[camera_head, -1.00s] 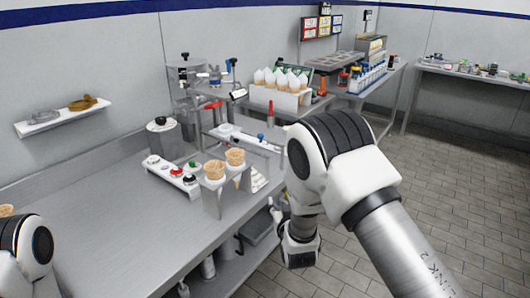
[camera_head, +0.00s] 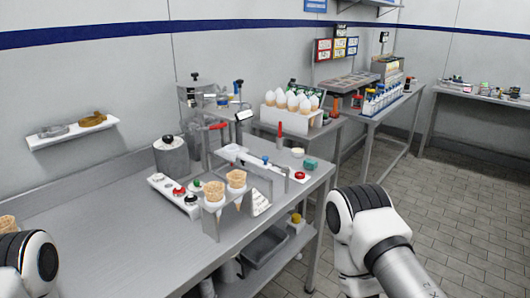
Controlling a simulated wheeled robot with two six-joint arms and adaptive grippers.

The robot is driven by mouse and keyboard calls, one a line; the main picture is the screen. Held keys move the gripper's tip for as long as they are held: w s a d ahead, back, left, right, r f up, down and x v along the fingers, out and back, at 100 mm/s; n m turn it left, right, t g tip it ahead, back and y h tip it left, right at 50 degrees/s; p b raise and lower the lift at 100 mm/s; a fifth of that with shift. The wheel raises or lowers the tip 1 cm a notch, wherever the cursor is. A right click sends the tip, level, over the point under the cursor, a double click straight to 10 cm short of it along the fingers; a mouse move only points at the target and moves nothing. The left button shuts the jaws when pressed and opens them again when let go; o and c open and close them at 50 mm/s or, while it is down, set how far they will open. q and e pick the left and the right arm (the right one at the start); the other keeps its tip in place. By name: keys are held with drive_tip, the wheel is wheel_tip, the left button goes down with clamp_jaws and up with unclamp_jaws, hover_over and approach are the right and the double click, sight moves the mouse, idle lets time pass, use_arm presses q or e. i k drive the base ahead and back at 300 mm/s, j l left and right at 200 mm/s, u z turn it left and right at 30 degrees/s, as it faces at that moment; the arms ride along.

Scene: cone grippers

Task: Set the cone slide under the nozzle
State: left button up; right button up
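A white stand (camera_head: 212,222) holds two waffle cones (camera_head: 236,178) on the steel table. Behind it stands a metal machine (camera_head: 207,112) with a red-handled lever and a black-tipped spout that may be the nozzle (camera_head: 244,115). A pale flat piece (camera_head: 231,151) lies below the spout and may be the cone slide; I cannot tell whether it is lined up. My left arm shows at the bottom left corner and my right arm at the lower right, beyond the table's edge. Neither gripper's fingers show, so their states are hidden.
A strip of coloured knobs (camera_head: 174,190) lies left of the stand, near a grey canister (camera_head: 171,155). Part of another cone (camera_head: 6,223) shows at the left edge. A white rack of wrapped cones (camera_head: 290,115) stands behind. The table's front left (camera_head: 120,230) is clear.

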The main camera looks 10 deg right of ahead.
sight(230, 152)
drive_tip(key=i+l+u, duration=0.1)
drive_tip(key=l, duration=0.25)
drive_tip(key=i+l+u, duration=0.1)
drive_tip(key=l, duration=0.25)
drive_tip(key=i+l+u, duration=0.1)
drive_tip(key=l, duration=0.25)
drive_tip(key=i+l, duration=0.2)
drive_tip(key=l, duration=0.2)
drive_tip(key=i+l+u, duration=0.15)
drive_tip(key=l, duration=0.2)
